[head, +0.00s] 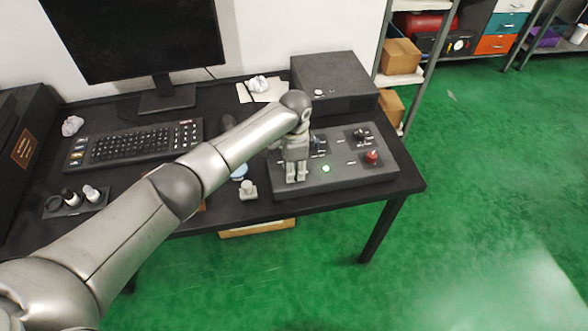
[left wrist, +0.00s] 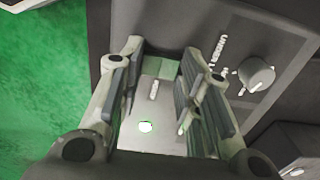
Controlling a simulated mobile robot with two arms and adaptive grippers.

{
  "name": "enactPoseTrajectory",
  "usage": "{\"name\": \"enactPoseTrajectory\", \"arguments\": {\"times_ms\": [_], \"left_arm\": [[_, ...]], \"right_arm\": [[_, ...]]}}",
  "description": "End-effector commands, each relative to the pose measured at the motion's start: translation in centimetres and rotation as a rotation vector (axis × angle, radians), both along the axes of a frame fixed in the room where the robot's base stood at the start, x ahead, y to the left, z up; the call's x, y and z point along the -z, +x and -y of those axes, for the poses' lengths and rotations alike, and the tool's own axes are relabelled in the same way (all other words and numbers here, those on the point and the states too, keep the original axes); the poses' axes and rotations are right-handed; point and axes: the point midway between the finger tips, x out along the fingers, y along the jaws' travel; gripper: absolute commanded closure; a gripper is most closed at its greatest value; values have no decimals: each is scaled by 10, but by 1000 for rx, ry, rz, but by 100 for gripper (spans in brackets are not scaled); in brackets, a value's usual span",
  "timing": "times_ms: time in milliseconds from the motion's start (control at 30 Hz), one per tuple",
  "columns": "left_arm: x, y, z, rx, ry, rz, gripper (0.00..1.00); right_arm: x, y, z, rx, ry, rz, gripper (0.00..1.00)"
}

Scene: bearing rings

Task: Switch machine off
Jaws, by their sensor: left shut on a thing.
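A dark grey control panel (head: 347,173) lies on the right end of the desk. My left gripper (head: 296,177) points down at the panel's left part. A grey round knob (left wrist: 257,73) sits to the right of the fingers.
A dark box (head: 335,82) stands behind the panel. Shelves with boxes (head: 400,57) stand at back right. Green floor is clear at right.

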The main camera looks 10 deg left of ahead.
Motion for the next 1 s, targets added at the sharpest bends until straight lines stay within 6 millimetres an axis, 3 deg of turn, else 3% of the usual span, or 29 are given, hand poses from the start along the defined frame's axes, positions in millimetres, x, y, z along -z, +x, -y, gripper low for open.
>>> {"name": "enactPoseTrajectory", "arguments": {"times_ms": [433, 467, 600, 1000], "left_arm": [[-1, 1, 0, 1, -14, -33, 92], [-1, 1, 0, 1, -14, -33, 64], [-1, 1, 0, 1, -14, -33, 46], [-7, 1, 0, 1, -15, -33, 46]], "right_arm": [[4, 0, -2, 0, 2, 1, 60], [4, 0, -2, 0, 2, 1, 60], [4, 0, -4, 0, 4, 0, 60], [4, -1, -2, -2, 3, -1, 60]]}}
